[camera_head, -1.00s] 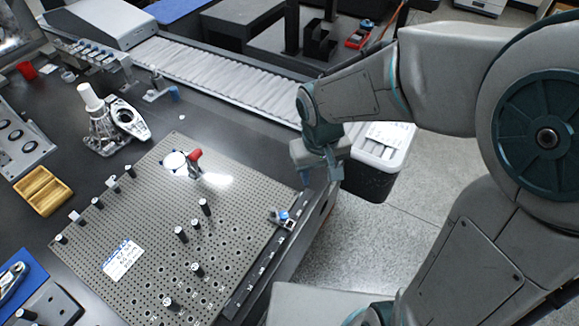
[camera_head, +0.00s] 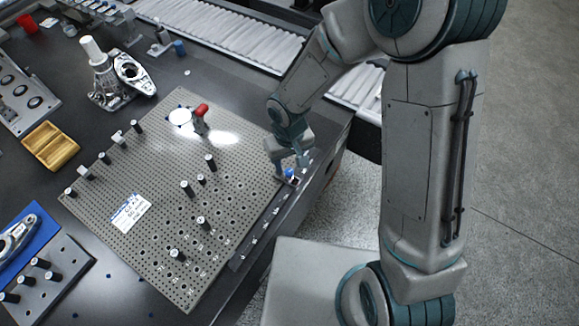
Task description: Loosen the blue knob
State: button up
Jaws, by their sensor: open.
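The small blue knob (camera_head: 289,173) sits on a little fixture at the right edge of the perforated plate (camera_head: 150,170). My gripper (camera_head: 289,167) points down right over the knob, its fingers spread to the two sides of it. The gripper is open. Whether the fingers touch the knob is too small to tell, and the fingers hide part of the fixture.
Several black posts (camera_head: 187,187) stand on the plate, with a red-topped clamp (camera_head: 201,111) near its far edge. A metal casting (camera_head: 118,80) and a wooden tray (camera_head: 50,147) lie at the left. A roller conveyor (camera_head: 230,42) runs behind. The table's right edge is close to the knob.

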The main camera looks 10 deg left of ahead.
aim_at(289, 171)
jog(key=shift+f, duration=2)
jog(key=shift+c, duration=0.4)
grip_shut()
